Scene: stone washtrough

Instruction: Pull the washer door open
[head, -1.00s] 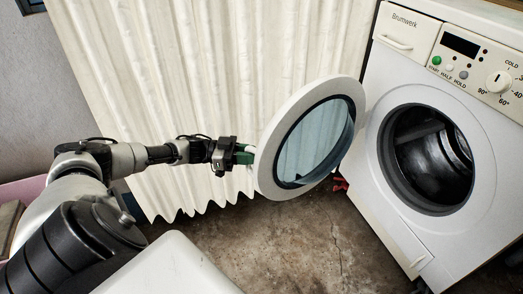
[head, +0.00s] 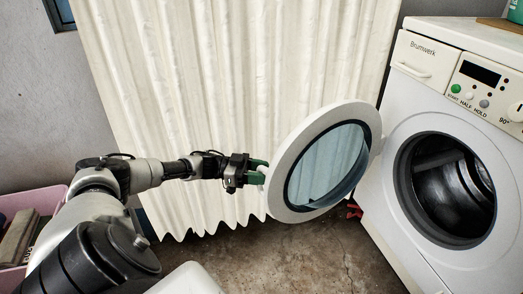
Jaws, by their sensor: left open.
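The washer (head: 400,110) is white and stands at the right, its dark round drum opening (head: 447,190) uncovered. Its round door (head: 283,160), a white ring with bluish glass, is swung wide open to the left of the opening. My left gripper (head: 258,176) has green-tipped fingers at the door's left rim. It is open, and whether the fingers touch the rim cannot be told. My right gripper is not in view.
A pale pleated curtain (head: 200,90) hangs behind the door and my left arm. A pink crate (head: 58,200) with things in it stands at the far left. Bare concrete floor (head: 330,250) lies below the door. Something red (head: 353,210) is on the floor beside the washer.

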